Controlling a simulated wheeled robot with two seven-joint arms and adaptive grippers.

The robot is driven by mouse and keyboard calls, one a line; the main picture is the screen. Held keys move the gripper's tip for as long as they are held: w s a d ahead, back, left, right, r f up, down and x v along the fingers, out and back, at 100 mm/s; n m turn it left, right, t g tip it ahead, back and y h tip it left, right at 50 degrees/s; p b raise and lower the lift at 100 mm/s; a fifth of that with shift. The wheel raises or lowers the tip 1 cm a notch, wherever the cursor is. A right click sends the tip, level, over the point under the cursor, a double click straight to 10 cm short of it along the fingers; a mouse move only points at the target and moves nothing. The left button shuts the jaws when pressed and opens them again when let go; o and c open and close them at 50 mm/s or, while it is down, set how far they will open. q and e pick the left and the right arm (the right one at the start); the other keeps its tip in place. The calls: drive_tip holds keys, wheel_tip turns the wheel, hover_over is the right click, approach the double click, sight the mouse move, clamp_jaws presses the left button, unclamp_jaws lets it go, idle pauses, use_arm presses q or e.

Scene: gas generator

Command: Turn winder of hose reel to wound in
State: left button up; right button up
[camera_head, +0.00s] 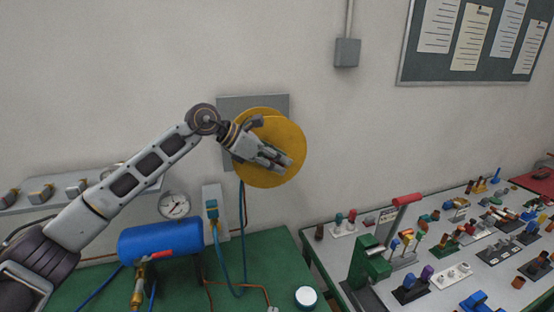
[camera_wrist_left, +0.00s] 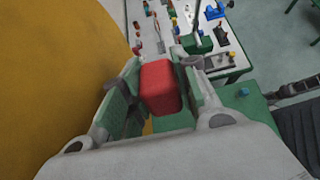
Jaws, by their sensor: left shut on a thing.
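The hose reel (camera_head: 288,128) is a round yellow disc on a grey wall plate (camera_head: 230,105) in the head view. Its yellow face also fills the left side of the left wrist view (camera_wrist_left: 55,70). My left gripper (camera_head: 278,160) is in front of the disc's lower right part. In the left wrist view its two green-padded fingers (camera_wrist_left: 161,72) are shut on a red block-like grip, the winder handle (camera_wrist_left: 160,88), which stands beside the yellow face. The handle is hidden behind the fingers in the head view. My right gripper is not in view.
A blue tank (camera_head: 160,243) and a pressure gauge (camera_head: 174,205) are below my left arm. A blue hose (camera_head: 240,240) hangs under the reel. A bench (camera_head: 340,262) with many small fittings is at the right. The wall around the reel is clear.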

use_arm(q)
drive_tip(key=shift+r, duration=0.1)
drive_tip(key=o, duration=0.7)
drive_tip(key=shift+o, duration=0.2)
drive_tip(key=v, duration=1.2)
drive_tip(key=shift+w, duration=0.1)
